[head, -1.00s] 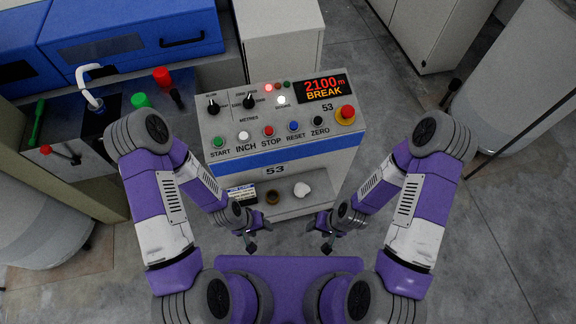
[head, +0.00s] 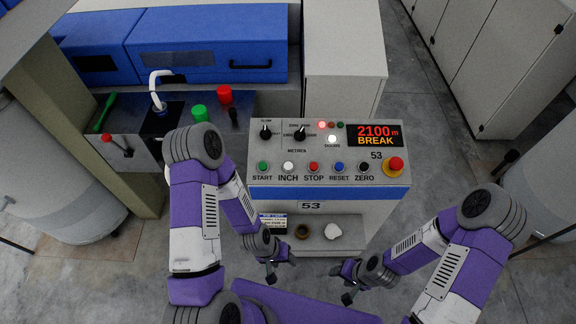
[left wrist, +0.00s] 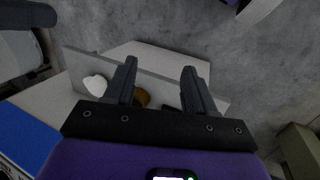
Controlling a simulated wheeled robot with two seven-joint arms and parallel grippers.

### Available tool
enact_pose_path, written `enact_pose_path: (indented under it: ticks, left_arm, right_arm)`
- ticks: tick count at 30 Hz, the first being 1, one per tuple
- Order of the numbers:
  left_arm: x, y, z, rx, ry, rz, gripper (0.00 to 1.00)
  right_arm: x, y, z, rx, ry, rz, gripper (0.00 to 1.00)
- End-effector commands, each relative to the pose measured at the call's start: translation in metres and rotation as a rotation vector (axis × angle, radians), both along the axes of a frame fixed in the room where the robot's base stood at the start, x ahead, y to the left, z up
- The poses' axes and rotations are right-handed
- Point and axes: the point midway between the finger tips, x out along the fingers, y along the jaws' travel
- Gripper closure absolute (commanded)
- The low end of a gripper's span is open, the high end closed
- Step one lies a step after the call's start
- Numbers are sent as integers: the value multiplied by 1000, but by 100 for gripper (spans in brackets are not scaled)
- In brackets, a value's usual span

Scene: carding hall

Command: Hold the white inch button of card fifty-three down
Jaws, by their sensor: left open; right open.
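The control panel of card 53 (head: 330,208) stands ahead of me in the head view, marked 53. Its white INCH button (head: 288,166) sits in the lower row, between the green START button (head: 263,167) and the red STOP button (head: 314,167). Nothing touches the button. My left gripper (head: 280,270) is open and empty, low in front of the panel's shelf. In the left wrist view its two fingers (left wrist: 158,88) stand apart near the shelf. My right gripper (head: 342,283) is open and empty, low in front and to the right.
The display (head: 375,135) reads 2100 m BREAK. A red emergency knob (head: 396,164) is at the panel's right. The low shelf (head: 352,245) holds a brown ring (head: 302,231), a white lump (head: 333,231) and a label card. A side bench with green and red caps stands left.

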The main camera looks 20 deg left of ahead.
Motion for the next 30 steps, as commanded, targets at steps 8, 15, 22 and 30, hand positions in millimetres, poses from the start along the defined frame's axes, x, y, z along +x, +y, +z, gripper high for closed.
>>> enact_pose_path:
  ticks: [8,15,22,30]
  left_arm:
    - [0,0,0,0,0,0,86]
    - [0,0,0,0,0,0,100]
    - [0,0,0,0,0,0,100]
    - [0,0,0,0,0,0,100]
  right_arm:
    - [0,0,0,0,0,0,48]
    - [0,0,0,0,0,0,48]
    - [0,0,0,0,0,0,48]
    - [0,0,0,0,0,0,48]
